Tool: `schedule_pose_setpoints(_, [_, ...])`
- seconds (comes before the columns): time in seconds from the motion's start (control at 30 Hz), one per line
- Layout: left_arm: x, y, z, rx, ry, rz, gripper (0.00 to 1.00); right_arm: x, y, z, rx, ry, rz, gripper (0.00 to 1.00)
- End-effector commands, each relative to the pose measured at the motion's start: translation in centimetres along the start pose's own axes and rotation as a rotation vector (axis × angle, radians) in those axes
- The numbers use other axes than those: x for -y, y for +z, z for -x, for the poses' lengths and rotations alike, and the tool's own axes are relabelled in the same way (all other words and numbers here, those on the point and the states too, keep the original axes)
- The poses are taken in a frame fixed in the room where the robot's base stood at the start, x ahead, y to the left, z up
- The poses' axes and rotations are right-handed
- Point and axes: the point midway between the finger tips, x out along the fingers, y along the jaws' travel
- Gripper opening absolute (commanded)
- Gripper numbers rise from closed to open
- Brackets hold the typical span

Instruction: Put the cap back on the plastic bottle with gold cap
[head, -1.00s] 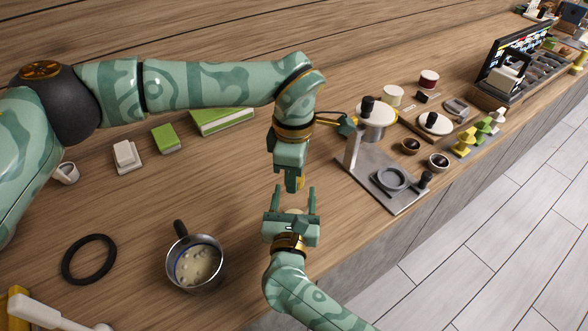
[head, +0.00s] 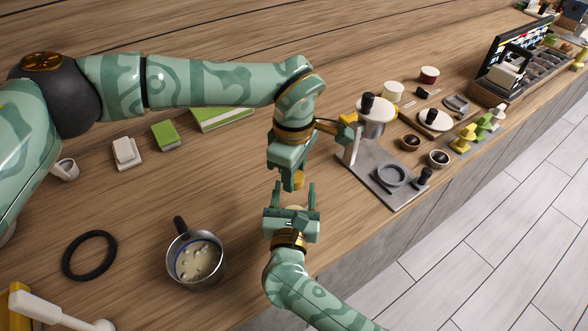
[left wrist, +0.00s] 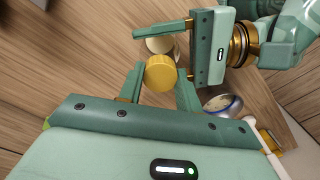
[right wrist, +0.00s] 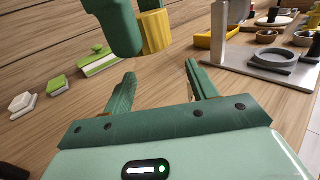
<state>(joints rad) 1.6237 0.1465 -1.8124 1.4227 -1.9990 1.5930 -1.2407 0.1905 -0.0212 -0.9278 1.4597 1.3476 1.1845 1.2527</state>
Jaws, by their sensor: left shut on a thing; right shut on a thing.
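My left gripper (head: 291,178) points down and is shut on the gold cap (head: 299,180). The cap sits between its fingertips in the left wrist view (left wrist: 161,72) and also shows in the right wrist view (right wrist: 155,31). My right gripper (head: 291,201) points away from the front edge, just below the left one, and is shut on the bottle. Only a pale round part of the bottle (left wrist: 157,45) shows, partly behind the cap in the left wrist view. In the right wrist view I cannot make the bottle out. The cap appears above the bottle; I cannot tell the exact gap.
A metal pot (head: 196,262) with pale contents stands left of my right gripper. A grey metal stand (head: 385,178) is close on the right.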

Motion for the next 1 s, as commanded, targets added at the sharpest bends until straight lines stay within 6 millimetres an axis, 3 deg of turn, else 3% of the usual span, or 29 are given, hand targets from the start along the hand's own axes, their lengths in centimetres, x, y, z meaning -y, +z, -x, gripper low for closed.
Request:
schedule_pose_setpoints(0.3, [-0.07,-0.04,0.01,-0.003,0.002,-1.053,0.13,0.02,-0.08,0.01,-0.002,0.0,0.0,0.0])
schedule_pose_setpoints(0.5, [-0.06,-0.07,-0.05,-0.001,0.001,-1.557,0.13,0.03,-0.08,0.01,-0.002,0.0,0.0,0.0])
schedule_pose_setpoints(0.67, [-0.08,-0.06,-0.04,0.0,0.002,-1.708,0.13,0.04,-0.08,0.01,-0.002,-0.001,0.0,0.0])
schedule_pose_setpoints(0.93, [-0.09,-0.07,-0.04,-0.001,0.002,-1.717,0.13,0.05,-0.09,0.01,-0.002,-0.001,0.0,0.0])
schedule_pose_setpoints(0.97, [-0.09,-0.08,-0.04,-0.001,0.002,-1.716,0.4,0.05,-0.09,0.01,-0.002,-0.001,0.0,0.0])
schedule_pose_setpoints(1.0, [-0.09,-0.08,-0.04,-0.001,0.002,-1.716,0.51,0.05,-0.09,0.01,-0.002,-0.001,0.0,0.0])
